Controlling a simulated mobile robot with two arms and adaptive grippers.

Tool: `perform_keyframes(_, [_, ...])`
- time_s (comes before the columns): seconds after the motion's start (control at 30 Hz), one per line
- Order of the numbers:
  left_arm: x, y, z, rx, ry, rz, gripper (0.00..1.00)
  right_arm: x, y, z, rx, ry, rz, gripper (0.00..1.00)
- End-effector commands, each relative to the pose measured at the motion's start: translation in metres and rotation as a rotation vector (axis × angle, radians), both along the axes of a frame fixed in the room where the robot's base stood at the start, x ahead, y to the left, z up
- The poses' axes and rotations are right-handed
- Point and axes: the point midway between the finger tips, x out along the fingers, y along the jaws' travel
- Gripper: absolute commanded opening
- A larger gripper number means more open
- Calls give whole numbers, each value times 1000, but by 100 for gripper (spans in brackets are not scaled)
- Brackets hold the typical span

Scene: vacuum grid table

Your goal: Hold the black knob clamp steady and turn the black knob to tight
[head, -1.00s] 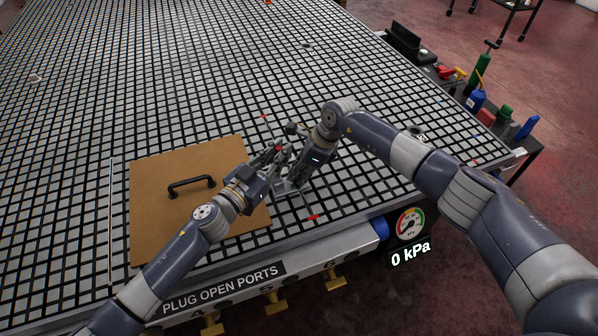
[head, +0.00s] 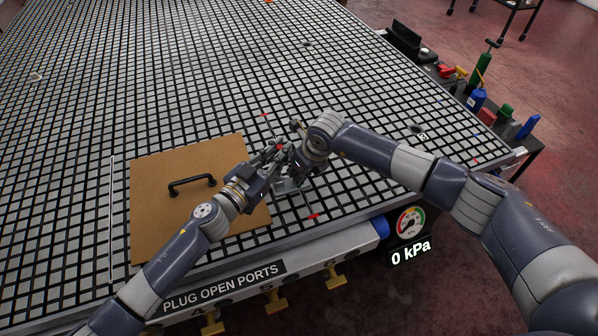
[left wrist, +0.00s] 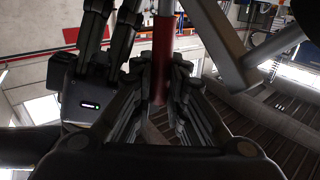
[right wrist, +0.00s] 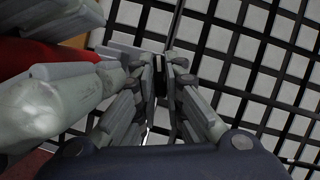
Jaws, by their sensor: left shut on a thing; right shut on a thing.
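The black knob clamp (head: 287,187) stands on the grid table just right of the wooden board, with its grey metal base showing and its upper part mostly hidden by my grippers. My left gripper (head: 276,157) is shut on the clamp from the left. In the left wrist view a dark red post (left wrist: 162,60) shows between its fingers. My right gripper (head: 299,166) is close beside the left one and comes from above right. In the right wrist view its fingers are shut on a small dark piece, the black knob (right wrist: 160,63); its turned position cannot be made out.
A wooden board (head: 150,225) with a black handle (head: 191,184) lies left of the clamp. The black-and-grey grid table (head: 180,90) is largely clear behind. A gauge (head: 410,222) reading 0 kPa and brass port plugs (head: 275,302) sit at the front edge.

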Motion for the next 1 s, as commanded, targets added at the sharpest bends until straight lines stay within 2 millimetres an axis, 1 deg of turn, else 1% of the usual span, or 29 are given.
perform_keyframes(0.5, [-1,0,-1,1,2,-2,0,0,-1,0,-3,0,-21,0])
perform_keyframes(0.53, [-1,0,-1,1,2,-2,0,0,-1,0,-3,0,-21,14])
perform_keyframes(0.57, [-1,0,-1,1,2,-2,0,0,-1,0,-2,1,-21,21])
perform_keyframes(0.6, [-1,0,-1,1,2,-2,0,0,-1,0,-1,0,-21,30])
perform_keyframes(0.9, [-1,0,-1,0,2,-1,0,0,0,0,-1,0,-20,30])
perform_keyframes(1.0, [-1,0,-1,0,2,-1,0,-1,-1,3,-1,-1,-19,30])
